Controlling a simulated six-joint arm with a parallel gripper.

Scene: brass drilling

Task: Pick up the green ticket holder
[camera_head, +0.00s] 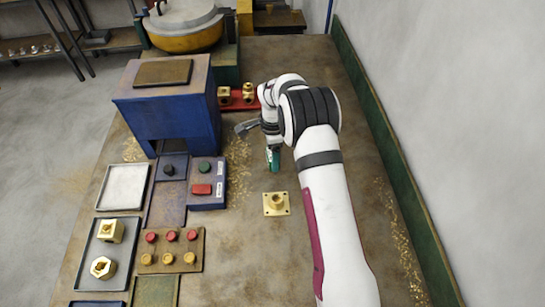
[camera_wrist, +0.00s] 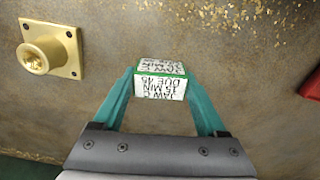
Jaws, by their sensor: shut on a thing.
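The ticket holder (camera_wrist: 160,82) shows in the wrist view as a small block with a green edge and white faces with black print, including "15 MIN" and "DUE". My gripper (camera_wrist: 160,90) has teal fingers shut on it, one on each side. In the head view my gripper (camera_head: 273,158) points down over the table, left of my white arm. The holder is hard to make out there, small and partly hidden by the fingers. I cannot tell whether it touches the table.
A brass flanged fitting (camera_head: 276,203) stands on the table close to my gripper. A red tray (camera_head: 239,101) with brass parts lies behind. A blue machine (camera_head: 185,115), a control box (camera_head: 207,183) and a board of red and brass pieces (camera_head: 170,250) stand left. A green rail (camera_head: 395,160) runs along the right edge.

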